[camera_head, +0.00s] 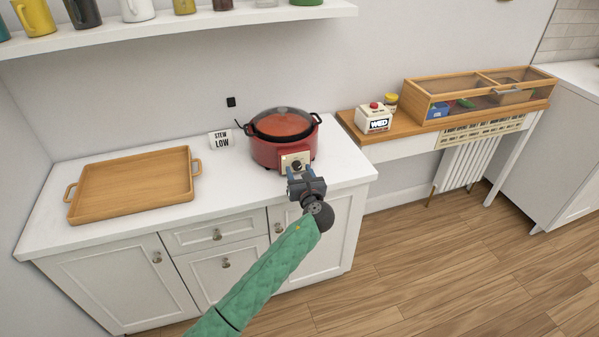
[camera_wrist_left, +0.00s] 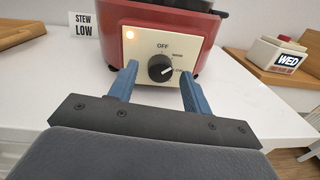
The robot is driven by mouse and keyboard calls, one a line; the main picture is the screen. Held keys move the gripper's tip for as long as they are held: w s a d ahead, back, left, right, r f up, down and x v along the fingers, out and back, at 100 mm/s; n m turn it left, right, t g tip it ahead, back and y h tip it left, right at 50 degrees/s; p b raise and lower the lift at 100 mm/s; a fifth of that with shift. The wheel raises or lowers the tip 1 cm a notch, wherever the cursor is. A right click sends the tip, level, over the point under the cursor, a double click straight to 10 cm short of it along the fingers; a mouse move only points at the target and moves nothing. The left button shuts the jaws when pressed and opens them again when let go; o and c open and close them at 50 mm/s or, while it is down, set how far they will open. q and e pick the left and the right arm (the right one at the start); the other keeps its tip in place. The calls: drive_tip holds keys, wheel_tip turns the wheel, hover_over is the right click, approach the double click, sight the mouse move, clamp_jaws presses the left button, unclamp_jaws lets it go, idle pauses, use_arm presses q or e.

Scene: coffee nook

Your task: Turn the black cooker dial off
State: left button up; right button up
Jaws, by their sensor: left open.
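The red slow cooker (camera_head: 284,140) stands on the white counter, with a pale control panel on its front. The black dial (camera_wrist_left: 161,68) sits on that panel, and its white pointer line points right and slightly up, away from the OFF mark (camera_wrist_left: 163,46) above it. In the head view my left gripper (camera_head: 300,174) is in front of the panel. My right gripper is not in view.
A wooden tray (camera_head: 92,207) lies on the counter to the left. A "STEW LOW" card (camera_head: 221,140) stands beside the cooker. To the right, a wooden side table holds a "WED" box (camera_head: 374,121) and a glass-lidded case (camera_head: 435,98). A shelf of mugs hangs above.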

use_arm(q)
drive_tip(key=shift+c, duration=0.4)
drive_tip(key=c, duration=0.9)
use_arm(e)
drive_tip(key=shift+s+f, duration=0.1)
use_arm(q)
drive_tip(key=shift+n, duration=0.4)
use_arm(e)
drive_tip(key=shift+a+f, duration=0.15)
use_arm(q)
drive_tip(key=shift+f+n+b, duration=0.1)
drive_tip(key=shift+n+b, duration=0.45)
drive_tip(key=shift+n, duration=0.45)
drive_tip(key=n+b, duration=0.3)
drive_tip(key=n, duration=0.2)
drive_tip(key=shift+d+n, duration=0.1)
drive_tip(key=shift+n, duration=0.2)
drive_tip(key=shift+n+b, duration=0.75)
drive_tip(key=shift+n, duration=0.25)
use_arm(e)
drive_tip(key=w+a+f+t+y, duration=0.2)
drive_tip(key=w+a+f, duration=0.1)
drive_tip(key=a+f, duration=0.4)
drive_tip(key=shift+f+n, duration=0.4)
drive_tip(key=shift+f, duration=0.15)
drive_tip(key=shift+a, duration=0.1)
